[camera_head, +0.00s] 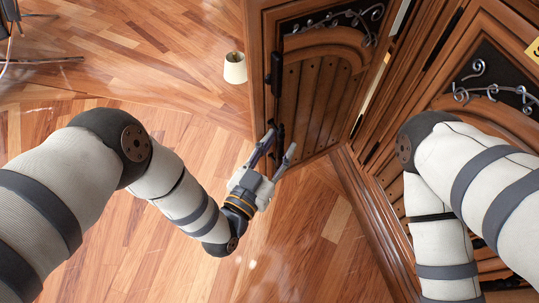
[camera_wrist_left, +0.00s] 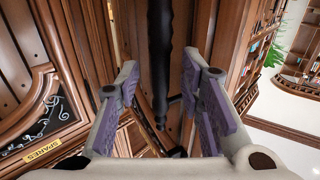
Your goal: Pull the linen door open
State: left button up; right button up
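In the left wrist view the handle (camera_wrist_left: 160,60) hangs between and beyond the fingers. My left gripper (camera_head: 274,158) is at the handle's lower end with its fingers spread apart. In the left wrist view my left gripper (camera_wrist_left: 164,108) shows a clear gap between its purple pads. I cannot tell whether either pad touches the handle. My right gripper is out of view.
A cabinet front (camera_head: 500,75) with scrollwork and a yellow label (camera_head: 534,49) stands at right; the label reads "SPARES" in the left wrist view (camera_wrist_left: 42,149). A small cream lampshade (camera_head: 235,68) is left of the door. Wooden floor (camera_head: 130,60) is open at left.

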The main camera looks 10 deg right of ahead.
pick_arm(q)
jog(key=v, duration=1)
jog(key=shift+s+a, duration=0.25)
jog(key=shift+r, duration=0.1)
